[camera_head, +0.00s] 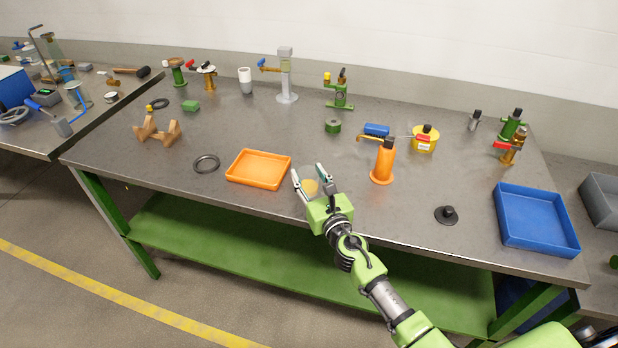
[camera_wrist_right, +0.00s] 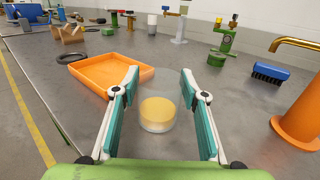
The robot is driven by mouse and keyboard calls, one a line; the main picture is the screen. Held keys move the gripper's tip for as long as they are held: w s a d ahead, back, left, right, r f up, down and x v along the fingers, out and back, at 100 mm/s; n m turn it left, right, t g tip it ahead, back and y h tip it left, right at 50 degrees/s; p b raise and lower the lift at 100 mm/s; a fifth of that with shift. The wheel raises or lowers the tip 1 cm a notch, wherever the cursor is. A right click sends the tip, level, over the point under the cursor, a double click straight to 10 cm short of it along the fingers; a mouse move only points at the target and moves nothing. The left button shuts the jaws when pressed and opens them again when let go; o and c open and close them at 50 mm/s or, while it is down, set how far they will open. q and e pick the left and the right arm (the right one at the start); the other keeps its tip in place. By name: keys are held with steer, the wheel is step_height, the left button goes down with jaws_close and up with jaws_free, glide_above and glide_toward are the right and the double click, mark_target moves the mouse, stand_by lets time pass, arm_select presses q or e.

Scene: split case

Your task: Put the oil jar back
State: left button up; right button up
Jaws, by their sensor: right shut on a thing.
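The oil jar (camera_head: 310,187) is a clear glass jar with yellow oil in its lower part. My right gripper (camera_head: 308,172) is shut on it, with one finger on each side. In the right wrist view the jar (camera_wrist_right: 158,113) stands upright between the teal finger pads. It is at the front edge of the table, just right of the orange tray (camera_head: 259,168). I cannot tell whether its base touches the table top. My left gripper is not in view.
A black ring (camera_head: 206,164) lies left of the tray. A blue tray (camera_head: 537,219) is at the right end.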

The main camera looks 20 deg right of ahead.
steer(key=shift+f, duration=0.15)
steer(key=o, duration=1.5)
steer(key=shift+r, duration=0.2)
steer(key=s, duration=1)
steer(key=shift+s+d+f, duration=0.15)
steer(key=shift+s+d, duration=0.15)
steer(key=shift+s, duration=0.75)
